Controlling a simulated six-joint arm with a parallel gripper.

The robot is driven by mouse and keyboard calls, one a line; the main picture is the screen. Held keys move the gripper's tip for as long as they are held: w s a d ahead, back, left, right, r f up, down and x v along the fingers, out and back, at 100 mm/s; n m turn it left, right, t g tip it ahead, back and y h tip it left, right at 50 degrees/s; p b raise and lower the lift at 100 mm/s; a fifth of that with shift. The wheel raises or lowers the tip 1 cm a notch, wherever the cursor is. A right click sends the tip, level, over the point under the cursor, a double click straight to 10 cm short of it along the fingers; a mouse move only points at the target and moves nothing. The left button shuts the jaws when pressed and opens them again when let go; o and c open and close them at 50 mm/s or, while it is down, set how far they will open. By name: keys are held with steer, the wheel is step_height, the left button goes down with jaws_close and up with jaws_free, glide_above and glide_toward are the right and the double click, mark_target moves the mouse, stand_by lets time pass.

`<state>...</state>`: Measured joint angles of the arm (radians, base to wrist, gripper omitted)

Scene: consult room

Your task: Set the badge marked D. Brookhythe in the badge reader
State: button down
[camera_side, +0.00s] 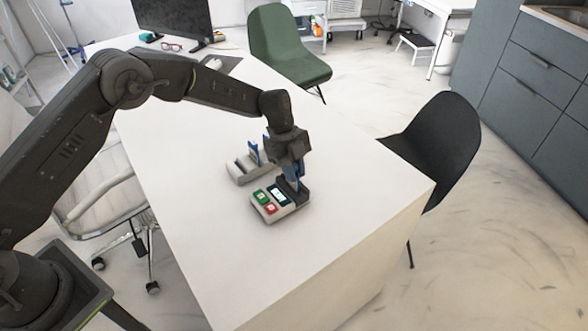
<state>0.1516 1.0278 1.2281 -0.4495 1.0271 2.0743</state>
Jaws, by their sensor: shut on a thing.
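My gripper (295,172) points down over the back right of the badge reader and is shut on a blue badge (299,170), mostly hidden by the fingers. Its lettering cannot be read, so I cannot tell whose name it bears. The badge reader (267,216) is a pale box with a green key, a red key, a small lit screen and a dark raised part under my gripper. I cannot tell whether the held badge touches the reader or is in its slot. A pale badge rack (238,173) stands just behind the reader, with another blue badge (254,152) upright in it.
Both stand on a white table (210,270) with free room in front and to the left. A monitor (175,22), glasses (171,47) and a dark mat (222,64) are at the far end. A black chair (440,145) is close to the right edge, a green chair (282,45) behind.

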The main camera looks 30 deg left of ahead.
steer(key=shift+f, duration=0.75)
stand_by(0.4)
steer(key=c, duration=0.8)
jaws_free()
steer(key=shift+o, duration=0.2)
steer(key=shift+r, duration=0.1)
steer(key=shift+r, duration=3.4)
